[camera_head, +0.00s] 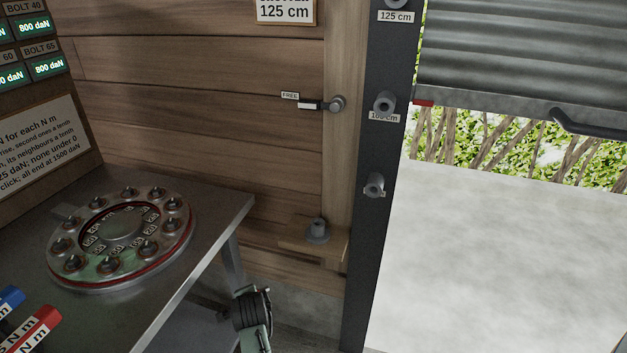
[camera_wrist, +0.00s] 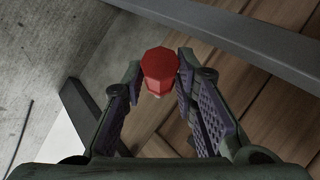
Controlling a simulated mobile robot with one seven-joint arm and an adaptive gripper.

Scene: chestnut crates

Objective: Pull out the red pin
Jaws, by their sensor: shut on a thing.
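A red pin with a faceted red head (camera_wrist: 160,68) is between the fingertips of my gripper (camera_wrist: 157,80) in the wrist view. The gripper is shut on it, with the dark ridged pads on either side of the head. Only a small pale bit shows below the head; the rest of the pin is hidden, so I cannot tell whether it still sits in a hole. In the head view the pin and the fingertips do not show. Part of my arm shows at the bottom middle there.
A dark post (camera_head: 362,265) carries grey bushings, one labelled 100 cm (camera_head: 384,102). A ribbed shutter (camera_head: 520,50) hangs partly raised at right over an open doorway. A small wooden shelf (camera_head: 325,248) holds a grey socket (camera_head: 318,230). A metal bench (camera_head: 225,205) with a round dial stands left.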

